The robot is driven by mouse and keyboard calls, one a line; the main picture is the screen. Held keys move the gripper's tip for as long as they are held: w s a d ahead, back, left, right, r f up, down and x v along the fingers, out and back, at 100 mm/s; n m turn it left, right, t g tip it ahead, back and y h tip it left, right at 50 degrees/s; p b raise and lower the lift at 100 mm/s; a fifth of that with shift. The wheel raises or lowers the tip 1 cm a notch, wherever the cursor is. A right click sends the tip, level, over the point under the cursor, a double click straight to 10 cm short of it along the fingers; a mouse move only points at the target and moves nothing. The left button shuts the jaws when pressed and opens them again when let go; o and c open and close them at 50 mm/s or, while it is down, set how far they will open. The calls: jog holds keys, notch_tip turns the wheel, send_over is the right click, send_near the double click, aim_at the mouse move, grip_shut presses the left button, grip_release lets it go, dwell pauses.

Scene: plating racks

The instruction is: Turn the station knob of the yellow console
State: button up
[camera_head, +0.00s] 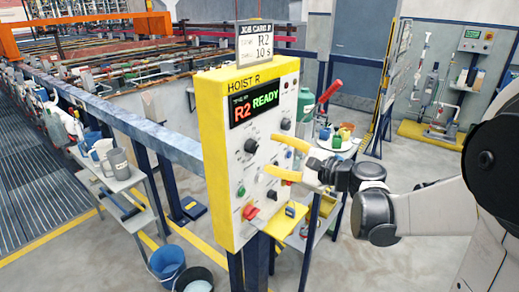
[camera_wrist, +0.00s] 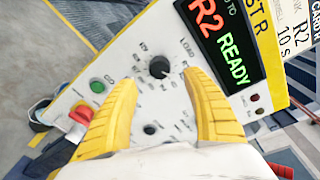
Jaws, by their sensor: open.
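The yellow console (camera_head: 212,165) has a pale front panel and a display reading "R2 READY"; its panel also fills the wrist view (camera_wrist: 120,60). A large black knob (camera_head: 251,146) sits below the display, with marks and small lettering around it. In the wrist view this knob (camera_wrist: 159,67) shows between my yellow fingertips, slightly beyond them. My gripper (camera_head: 271,154) is open and empty, facing the panel from the right; its fingers also show in the wrist view (camera_wrist: 159,78). I see no finger touching the knob. The small labels are too blurred to tell which names the station.
A green button (camera_wrist: 97,87) and a red switch (camera_wrist: 80,112) sit lower on the panel. A job card (camera_head: 255,43) reading R2, 10 s stands on top. A rail (camera_head: 120,115) runs left of the console. Blue (camera_head: 167,262) and black buckets stand on the floor.

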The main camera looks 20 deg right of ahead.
jog(key=v, duration=0.4)
jog(key=shift+s+d, duration=0.2)
jog(key=shift+s, duration=0.15)
jog(key=s+a+f+n+g+h, duration=0.3)
jog(key=s+a+f+n, duration=0.2)
jog(key=s, duration=0.2)
jog(key=s+a+f+n+g+h, duration=0.2)
jog(key=s+a+f+n+g, duration=0.25)
jog(key=s+n, duration=0.2)
jog(key=s+d+f+n+h, duration=0.2)
jog(key=s+d+n+h, duration=0.1)
jog(key=s+n+h, duration=0.1)
jog(key=shift+s+n+t+b, duration=0.35)
jog(key=shift+s+n+b, duration=0.15)
jog(key=shift+s, duration=0.6)
jog(key=shift+d, duration=0.1)
grip_shut()
